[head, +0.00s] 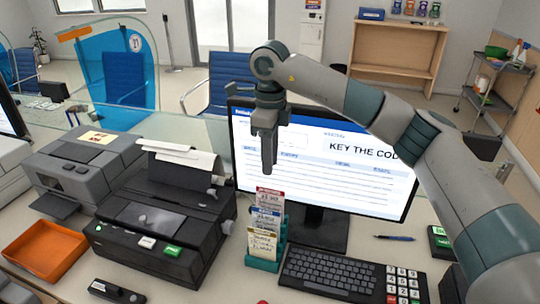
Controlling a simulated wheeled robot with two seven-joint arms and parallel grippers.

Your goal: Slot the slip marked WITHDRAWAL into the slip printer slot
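Several slips stand in tiers in a teal holder (262,265) in front of the monitor. The back slip (270,196) has a red header, the middle slip (266,217) a blue one, and the front slip (264,245) is pale yellow. Their print is too small to read, so I cannot tell which is marked WITHDRAWAL. A black printer (150,225) with white paper at its top stands left of the holder. I cannot make out which opening is the slip slot. My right gripper (268,172) points down above the holder, apart from the slips; its finger gap is hidden. My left gripper is out of view.
A grey machine (75,165) and an orange tray (44,250) are at the left. A monitor (330,165) stands behind the holder. A stapler-like black item (117,291) lies at the front.

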